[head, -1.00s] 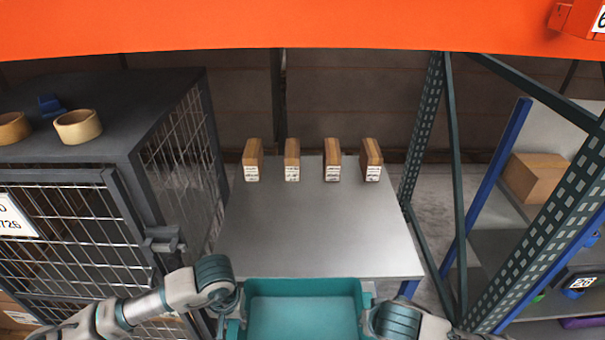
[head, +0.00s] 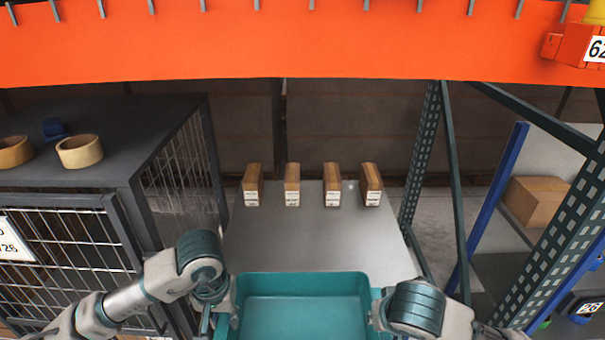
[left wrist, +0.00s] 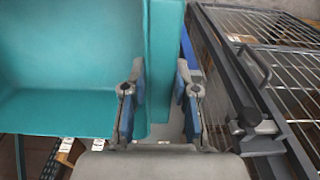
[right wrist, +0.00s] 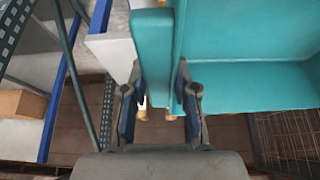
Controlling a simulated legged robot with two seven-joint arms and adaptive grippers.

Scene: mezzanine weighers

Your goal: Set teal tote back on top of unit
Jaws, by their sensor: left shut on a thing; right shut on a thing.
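The teal tote (head: 300,282) is empty as far as its inside shows and sits at the bottom middle of the head view, its near side cut off. Its far rim overlaps the near part of a grey flat top (head: 290,235); I cannot tell whether they touch. My left gripper (head: 230,305) is shut on the tote's left wall, also seen in the left wrist view (left wrist: 160,85). My right gripper (head: 380,308) is shut on the right wall, also seen in the right wrist view (right wrist: 159,85). The tote looks about level.
Several wooden blocks (head: 292,185) with white labels stand in a row at the top's far end. A wire cage (head: 65,240) stands close on the left, tape rolls (head: 80,150) on it. An orange beam (head: 290,45) crosses above. A perforated rack post (head: 421,155) stands right.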

